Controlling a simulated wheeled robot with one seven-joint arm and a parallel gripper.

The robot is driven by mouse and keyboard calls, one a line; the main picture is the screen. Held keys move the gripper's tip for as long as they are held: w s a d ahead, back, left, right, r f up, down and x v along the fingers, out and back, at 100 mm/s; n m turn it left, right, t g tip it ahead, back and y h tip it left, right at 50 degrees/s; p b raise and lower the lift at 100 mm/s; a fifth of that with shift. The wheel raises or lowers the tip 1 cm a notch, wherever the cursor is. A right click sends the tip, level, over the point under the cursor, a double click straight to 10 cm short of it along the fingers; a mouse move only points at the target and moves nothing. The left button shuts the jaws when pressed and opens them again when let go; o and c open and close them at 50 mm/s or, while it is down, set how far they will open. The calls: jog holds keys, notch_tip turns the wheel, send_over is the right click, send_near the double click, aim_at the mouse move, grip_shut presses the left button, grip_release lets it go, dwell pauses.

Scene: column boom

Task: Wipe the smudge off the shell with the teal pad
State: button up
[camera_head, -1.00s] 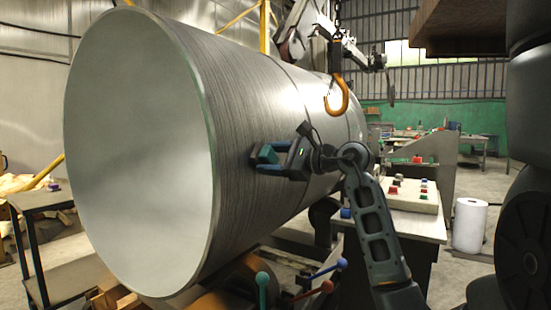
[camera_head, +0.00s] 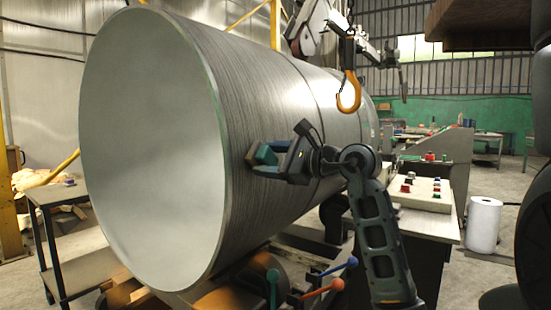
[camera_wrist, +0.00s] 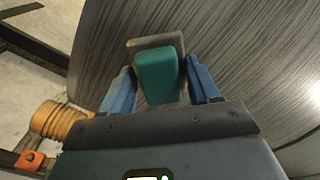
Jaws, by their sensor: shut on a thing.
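The shell (camera_head: 285,105) is a large grey metal cylinder lying on its side, with its open end facing me. My gripper (camera_head: 262,158) is at its right side, a little behind the near rim. It is shut on the teal pad (camera_head: 265,153). In the wrist view the teal pad (camera_wrist: 158,77) sits between the two blue fingers, with the streaked shell wall (camera_wrist: 230,50) beyond it. A grey-brown flat shape shows behind the pad; I cannot tell what it is. I cannot tell whether the pad touches the shell. No smudge is clearly visible.
An orange hook (camera_head: 349,92) hangs over the shell. Levers with coloured knobs (camera_head: 337,285) stand below it. A control panel (camera_head: 420,192) with buttons is at the right, near a white roll (camera_head: 484,225). A dark cart (camera_head: 70,230) stands at the left.

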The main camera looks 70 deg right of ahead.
jog(key=shift+w+a, duration=0.1)
jog(key=shift+a, duration=0.15)
jog(key=shift+b+v, duration=0.35)
jog(key=shift+v, duration=2.65)
jog(key=shift+d, duration=0.1)
jog(key=v, duration=0.3)
jog(key=shift+b+x, duration=0.5)
jog(key=shift+x, duration=2.9)
jog(key=shift+x, duration=1)
